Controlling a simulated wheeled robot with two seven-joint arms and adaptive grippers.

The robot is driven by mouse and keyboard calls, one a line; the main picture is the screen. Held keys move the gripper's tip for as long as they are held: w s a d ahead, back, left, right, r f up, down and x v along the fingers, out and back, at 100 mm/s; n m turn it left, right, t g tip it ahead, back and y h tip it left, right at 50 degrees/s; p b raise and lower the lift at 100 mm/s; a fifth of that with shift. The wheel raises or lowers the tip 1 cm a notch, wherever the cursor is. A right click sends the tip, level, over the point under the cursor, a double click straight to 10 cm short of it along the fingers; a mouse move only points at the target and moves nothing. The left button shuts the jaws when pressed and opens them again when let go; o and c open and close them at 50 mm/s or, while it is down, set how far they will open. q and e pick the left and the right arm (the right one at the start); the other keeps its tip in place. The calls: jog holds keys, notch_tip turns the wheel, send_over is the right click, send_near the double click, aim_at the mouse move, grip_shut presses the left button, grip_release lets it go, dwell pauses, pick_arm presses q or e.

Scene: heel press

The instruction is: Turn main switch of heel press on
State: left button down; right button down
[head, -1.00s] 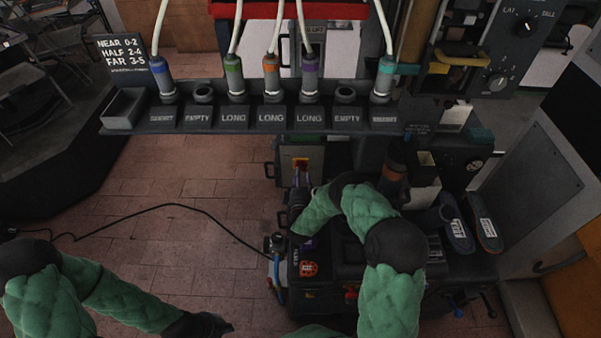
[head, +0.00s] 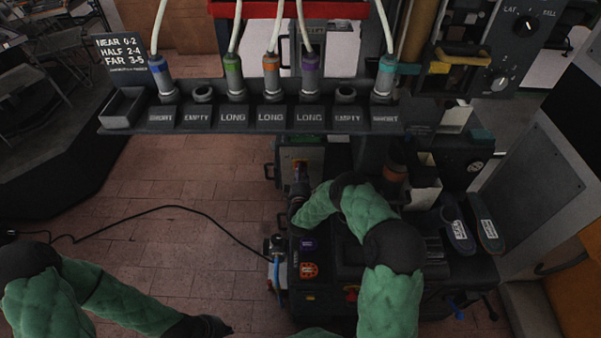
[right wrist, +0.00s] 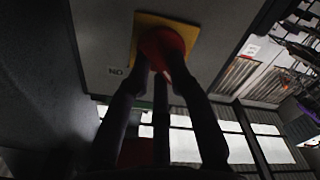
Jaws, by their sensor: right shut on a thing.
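The main switch is a red knob (right wrist: 168,48) on a yellow plate (right wrist: 145,22), fixed to a grey panel, in the right wrist view. In the head view the yellow plate (head: 299,163) is small and partly hidden behind my right gripper. My right gripper (head: 300,170) reaches to the front of that panel. In the right wrist view its fingers (right wrist: 160,66) are closed on the red knob; the exact turn of the knob is hard to make out. My left gripper (head: 215,326) is low at the bottom edge, away from the press, and its fingers are not clear.
The dark heel press (head: 340,258) lies under my right arm, with a purple button (head: 308,245) and an orange-red button (head: 310,270) on top. Two shoes (head: 457,230) stand at its right. A rack (head: 250,117) with plugged cables spans above. A black cable (head: 160,208) crosses the floor.

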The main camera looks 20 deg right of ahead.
jog(key=shift+s+d+f+m+b, duration=0.1)
jog(key=shift+m+b, duration=1.65)
jog(key=shift+m, duration=1.2)
jog(key=shift+d+f+m+b, duration=0.15)
jog(key=shift+m+b, duration=1.55)
jog(key=shift+m, duration=1.3)
jog(key=shift+s+d+f+m+b, duration=0.1)
jog(key=shift+m+b, duration=1.65)
jog(key=shift+m, duration=1.2)
jog(key=c, duration=1.1)
grip_release()
